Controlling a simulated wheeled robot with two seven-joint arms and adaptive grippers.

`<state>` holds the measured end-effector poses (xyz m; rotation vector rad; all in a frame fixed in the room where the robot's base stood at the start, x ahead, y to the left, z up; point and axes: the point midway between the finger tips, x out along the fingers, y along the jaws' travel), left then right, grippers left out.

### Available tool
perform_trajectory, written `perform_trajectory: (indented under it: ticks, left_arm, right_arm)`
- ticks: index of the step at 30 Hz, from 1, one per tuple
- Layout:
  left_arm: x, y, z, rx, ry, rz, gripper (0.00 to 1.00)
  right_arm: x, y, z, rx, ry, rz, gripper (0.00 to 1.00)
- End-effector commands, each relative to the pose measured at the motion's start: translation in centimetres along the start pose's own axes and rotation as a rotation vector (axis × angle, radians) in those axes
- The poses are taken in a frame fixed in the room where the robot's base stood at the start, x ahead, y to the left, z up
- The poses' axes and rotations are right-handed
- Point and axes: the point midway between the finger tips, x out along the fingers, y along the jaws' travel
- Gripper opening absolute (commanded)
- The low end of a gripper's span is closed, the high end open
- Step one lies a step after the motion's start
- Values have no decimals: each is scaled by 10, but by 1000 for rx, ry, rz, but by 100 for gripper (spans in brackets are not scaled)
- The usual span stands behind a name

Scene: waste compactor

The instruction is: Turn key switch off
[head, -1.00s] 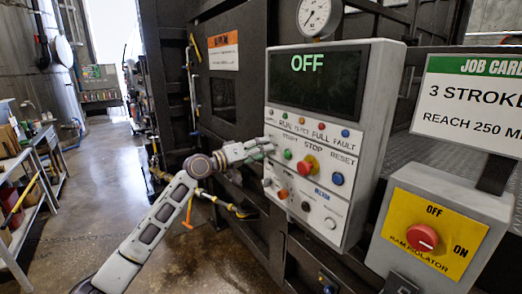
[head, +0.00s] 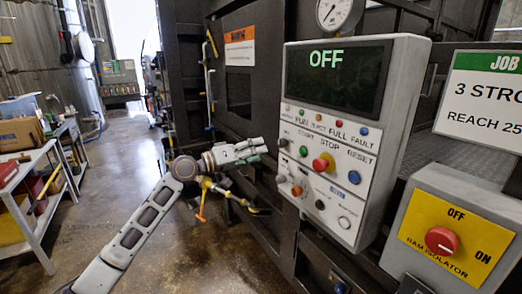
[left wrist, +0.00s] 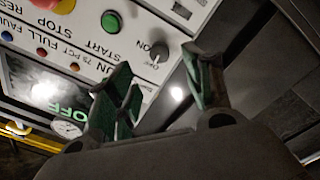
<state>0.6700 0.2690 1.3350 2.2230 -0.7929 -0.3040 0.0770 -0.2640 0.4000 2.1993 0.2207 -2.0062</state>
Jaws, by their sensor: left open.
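The control panel (head: 400,110) is a light grey box with a dark display that reads OFF in green. The key switch, a small grey knob (head: 283,142), sits at the panel's left edge, left of the green START button. It also shows in the left wrist view (left wrist: 159,52), beside ON and OFF marks; which mark it points to is too small to tell. My left gripper (head: 263,150) is open and empty, just left of the panel and apart from it. In the left wrist view its two green-padded fingers (left wrist: 163,92) lie below the knob. My right gripper is not in view.
A red stop button (head: 323,163) and several other buttons sit close to the switch. A ram isolator box (head: 455,240) with a red knob stands at the right. A shelf table (head: 35,175) is at the far left. The floor between is mostly clear.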

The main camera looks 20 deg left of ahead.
Motion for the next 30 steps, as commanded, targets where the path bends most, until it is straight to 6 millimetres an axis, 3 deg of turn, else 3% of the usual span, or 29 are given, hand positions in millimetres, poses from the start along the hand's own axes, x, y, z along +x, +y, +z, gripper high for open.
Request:
perform_trajectory:
  ticks: [13,30]
  left_arm:
    - [-31,0,1,-1,-2,-1,51]
    - [-35,0,0,1,-1,0,51]
  right_arm:
    - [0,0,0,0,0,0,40]
    - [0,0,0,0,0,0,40]
